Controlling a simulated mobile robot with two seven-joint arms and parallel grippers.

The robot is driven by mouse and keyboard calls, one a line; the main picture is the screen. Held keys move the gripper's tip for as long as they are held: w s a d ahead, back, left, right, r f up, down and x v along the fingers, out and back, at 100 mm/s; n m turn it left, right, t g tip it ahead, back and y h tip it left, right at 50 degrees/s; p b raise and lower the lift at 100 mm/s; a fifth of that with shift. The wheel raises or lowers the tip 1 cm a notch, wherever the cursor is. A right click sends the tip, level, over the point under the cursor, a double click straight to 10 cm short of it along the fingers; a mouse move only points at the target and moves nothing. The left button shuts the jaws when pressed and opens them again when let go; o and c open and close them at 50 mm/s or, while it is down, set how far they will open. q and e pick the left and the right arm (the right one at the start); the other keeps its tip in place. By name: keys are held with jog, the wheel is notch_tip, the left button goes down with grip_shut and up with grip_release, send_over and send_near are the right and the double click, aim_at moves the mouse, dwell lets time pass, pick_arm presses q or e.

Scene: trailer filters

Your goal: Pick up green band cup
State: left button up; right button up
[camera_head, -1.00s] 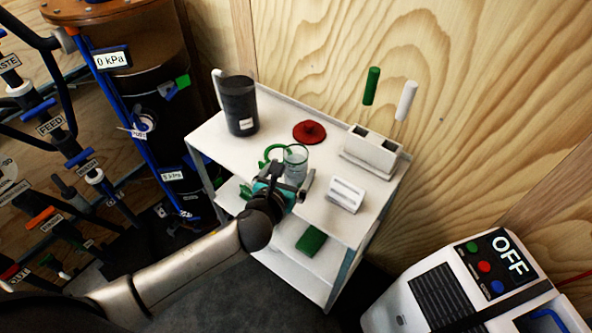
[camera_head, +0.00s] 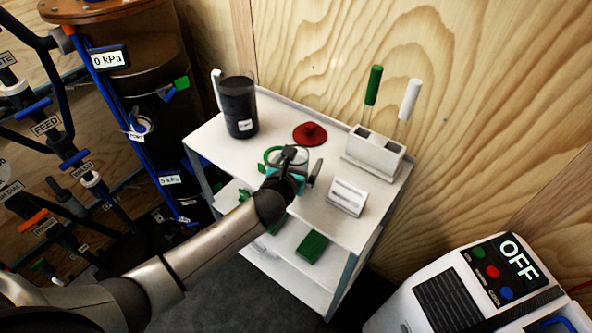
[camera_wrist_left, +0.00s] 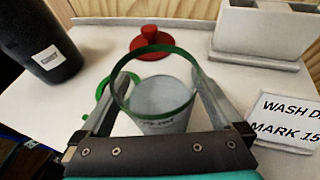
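The green band cup (camera_wrist_left: 160,105), clear with a green rim and a green handle on its left, stands on the white cart's top. In the head view the cup (camera_head: 301,157) is partly hidden by my left gripper (camera_head: 301,168). In the left wrist view my left gripper (camera_wrist_left: 163,80) is open, one finger on each side of the cup. The cup is between the fingers; I cannot tell whether either finger touches it. My right gripper is not in view.
On the cart top (camera_head: 215,145) stand a dark jug (camera_head: 239,108), a red lidlike piece (camera_head: 310,133), a white holder (camera_head: 372,152) with green and white handles, and a label stand (camera_head: 347,197). A green block (camera_head: 312,247) lies on the lower shelf.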

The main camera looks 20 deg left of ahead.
pick_arm(q)
jog(key=c, duration=1.5)
jog(key=shift+r, duration=0.1)
